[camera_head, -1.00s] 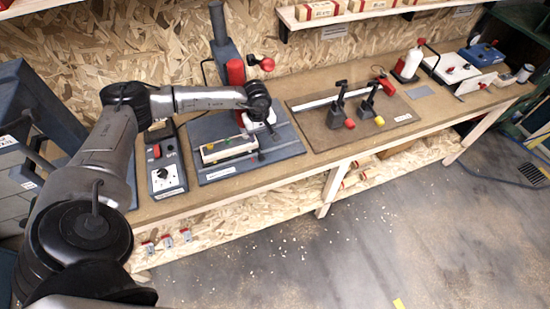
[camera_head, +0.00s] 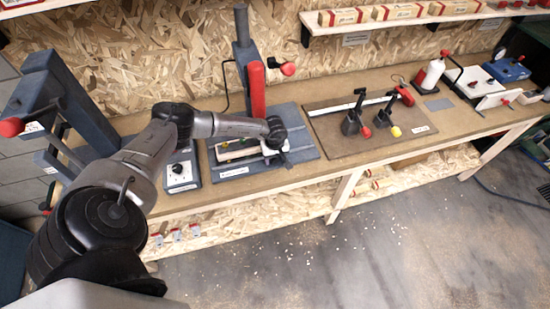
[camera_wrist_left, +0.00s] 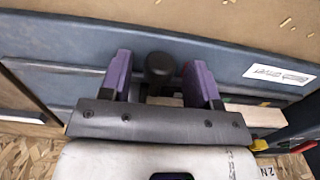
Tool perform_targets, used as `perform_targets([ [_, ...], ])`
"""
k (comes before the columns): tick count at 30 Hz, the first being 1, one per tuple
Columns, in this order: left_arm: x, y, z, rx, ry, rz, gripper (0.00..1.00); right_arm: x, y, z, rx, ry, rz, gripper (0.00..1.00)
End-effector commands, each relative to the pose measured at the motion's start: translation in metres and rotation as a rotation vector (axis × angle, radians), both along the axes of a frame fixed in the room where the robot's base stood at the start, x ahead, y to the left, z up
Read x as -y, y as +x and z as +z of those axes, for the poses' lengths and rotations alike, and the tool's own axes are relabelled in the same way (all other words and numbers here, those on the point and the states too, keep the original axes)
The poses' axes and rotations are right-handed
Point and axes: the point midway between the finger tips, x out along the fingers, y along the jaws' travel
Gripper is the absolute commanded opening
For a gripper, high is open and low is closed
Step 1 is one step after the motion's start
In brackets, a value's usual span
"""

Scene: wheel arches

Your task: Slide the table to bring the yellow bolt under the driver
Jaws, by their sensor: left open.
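The sliding table (camera_head: 240,153) is a pale block on a blue-grey base plate (camera_head: 305,153) on the bench. The yellow bolt (camera_head: 224,144) is small, towards its left end. A green bolt (camera_head: 243,140) is to its right. The driver (camera_head: 257,92) is a red upright body on a dark post behind the table. My left gripper (camera_head: 272,146) is low at the table's right end, its fingers poorly seen there. In the left wrist view the open purple fingers (camera_wrist_left: 160,84) stand either side of a dark round knob (camera_wrist_left: 158,66). I cannot tell whether they touch it.
A red-knobbed lever (camera_head: 288,69) sticks out right of the driver. A switch box (camera_head: 180,170) stands left of the fixture, and a blue-grey press (camera_head: 60,95) is further left. A brown board (camera_head: 340,140) with two clamps lies to the right. A shelf (camera_head: 400,22) overhangs the bench.

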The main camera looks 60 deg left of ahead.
Motion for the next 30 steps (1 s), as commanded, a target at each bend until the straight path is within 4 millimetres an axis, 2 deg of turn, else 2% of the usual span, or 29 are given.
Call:
perform_targets([
  [12,0.0002,-0.0001,-0.0045,0.000,0.000,0.000,0.55,-0.0023,0.0001,0.0002,0.000,0.008,-0.005,0.43],
  [30,0.0001,0.0000,-0.0040,0.000,0.000,0.000,0.00,-0.0014,0.0001,0.0002,0.000,0.005,-0.004,0.43],
])
